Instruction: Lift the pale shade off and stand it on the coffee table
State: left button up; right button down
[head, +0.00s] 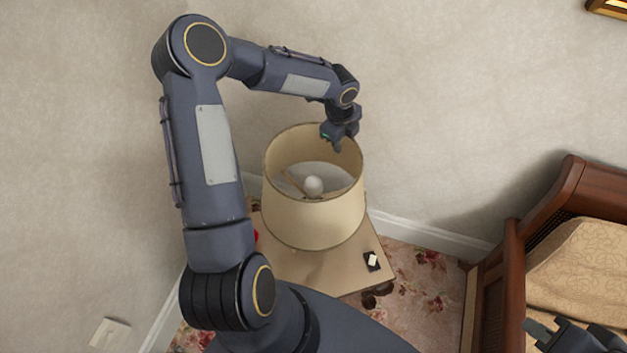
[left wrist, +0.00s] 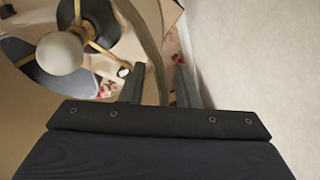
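The pale shade (head: 312,218) sits upright on a lamp on a small wooden side table (head: 290,268). A white bulb (head: 313,186) shows inside it, and also in the left wrist view (left wrist: 60,53). My left gripper (head: 336,146) is at the shade's far right rim, pointing down. In the left wrist view its fingers (left wrist: 160,80) are apart, one on each side of the shade's wall (left wrist: 150,22), with gaps showing. My right gripper (head: 570,336) is partly in view at the lower right, away from the shade; its opening is unclear. I see no coffee table.
A small dark item with a white top (head: 372,260) lies at the side table's right corner. A wooden seat with a tan cushion (head: 585,270) stands at the right. Walls close in behind and left of the lamp. Floral carpet (head: 425,285) shows between.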

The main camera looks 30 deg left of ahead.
pick_arm(q)
jog(key=shift+f, duration=0.25)
grip_shut()
